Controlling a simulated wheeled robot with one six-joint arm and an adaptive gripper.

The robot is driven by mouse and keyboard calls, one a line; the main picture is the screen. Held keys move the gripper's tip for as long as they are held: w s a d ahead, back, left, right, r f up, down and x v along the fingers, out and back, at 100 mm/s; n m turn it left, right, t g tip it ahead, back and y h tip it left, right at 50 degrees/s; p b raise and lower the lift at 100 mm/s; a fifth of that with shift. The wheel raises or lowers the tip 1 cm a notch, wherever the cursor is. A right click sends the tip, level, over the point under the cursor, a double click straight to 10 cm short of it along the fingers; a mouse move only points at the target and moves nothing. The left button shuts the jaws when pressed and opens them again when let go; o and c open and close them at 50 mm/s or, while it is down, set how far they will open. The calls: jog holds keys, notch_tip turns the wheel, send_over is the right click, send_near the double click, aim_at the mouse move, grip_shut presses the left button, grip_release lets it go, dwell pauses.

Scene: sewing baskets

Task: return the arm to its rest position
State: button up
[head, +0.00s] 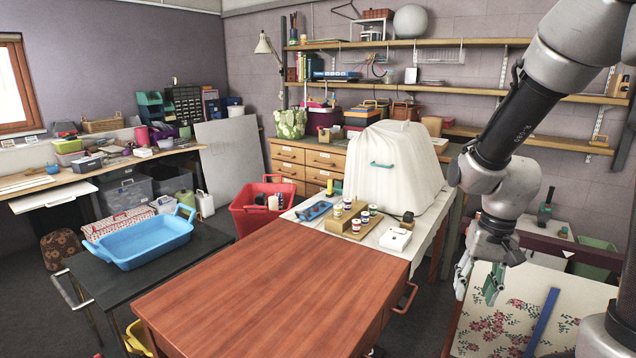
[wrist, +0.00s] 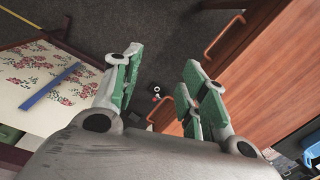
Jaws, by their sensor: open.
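My gripper (head: 478,281) hangs pointing down at the right of the head view, above the gap between the wooden table and the flowered surface. In the wrist view my gripper (wrist: 158,95) has its green-padded fingers spread apart. My arm is bent, coming in from the upper right of the head view.
A bare reddish wooden table (head: 270,290) stands left of my gripper, with a handle (wrist: 226,35) on its side. A flowered surface (head: 515,315) with a blue strip (head: 541,322) lies at right. A blue basin (head: 140,238) and red basket (head: 262,205) stand farther left.

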jog(key=s+d+r+n+t, duration=0.1)
jog(key=s+d+r+t, duration=0.1)
jog(key=s+r, duration=0.4)
jog(key=s+d+r+n+t+h, duration=0.1)
jog(key=s+r+n+t, duration=0.1)
jog(key=s+r, duration=0.4)
notch_tip(320, 180, up, 6)
jog(key=shift+d+f+t, duration=0.25)
jog(key=shift+d+t, duration=0.05)
jog(key=shift+d, duration=0.05)
dwell(2.1)
